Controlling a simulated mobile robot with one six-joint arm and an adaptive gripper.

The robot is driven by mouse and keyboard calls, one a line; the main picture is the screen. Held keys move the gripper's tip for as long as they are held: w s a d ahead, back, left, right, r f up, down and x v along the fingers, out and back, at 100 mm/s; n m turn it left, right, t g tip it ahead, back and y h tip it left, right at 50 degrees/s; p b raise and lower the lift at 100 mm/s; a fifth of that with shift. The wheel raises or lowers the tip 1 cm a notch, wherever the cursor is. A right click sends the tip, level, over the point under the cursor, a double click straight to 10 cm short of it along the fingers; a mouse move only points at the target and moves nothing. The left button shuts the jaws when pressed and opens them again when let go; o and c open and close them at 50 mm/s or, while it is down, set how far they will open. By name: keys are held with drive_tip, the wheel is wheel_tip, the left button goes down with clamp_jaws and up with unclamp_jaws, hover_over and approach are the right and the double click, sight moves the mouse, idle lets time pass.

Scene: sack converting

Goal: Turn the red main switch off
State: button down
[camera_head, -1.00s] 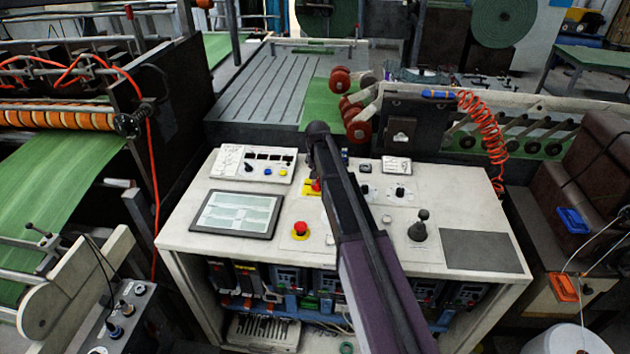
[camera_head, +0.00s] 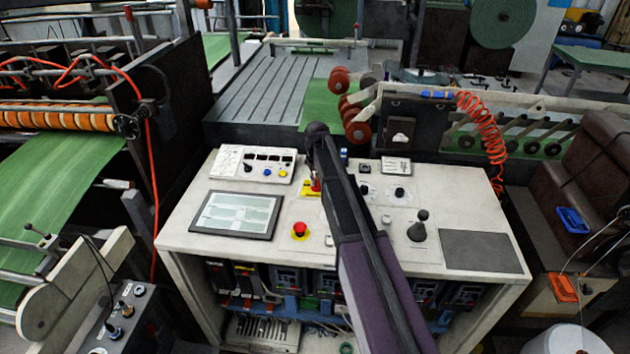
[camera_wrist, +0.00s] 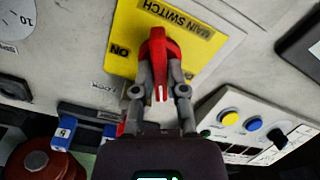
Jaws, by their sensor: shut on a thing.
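The red main switch (camera_wrist: 158,48) is a rotary handle on a yellow plate (camera_wrist: 126,28) marked MAIN SWITCH and ON. My gripper (camera_wrist: 160,78) is shut on the handle, one grey finger on each side. The handle's white pointer mark faces the bottom of the wrist picture, away from the ON label at its left.
The pale console top also carries a red emergency button (camera_head: 299,230), a screen (camera_head: 236,215), a black joystick (camera_head: 419,226) and a small panel with blue and yellow buttons (camera_head: 255,165). Red-capped rollers (camera_head: 357,131) stand just behind the console.

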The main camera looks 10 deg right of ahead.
drive_tip(key=shift+n, duration=1.7)
drive_tip(key=c, duration=0.7)
unclamp_jaws()
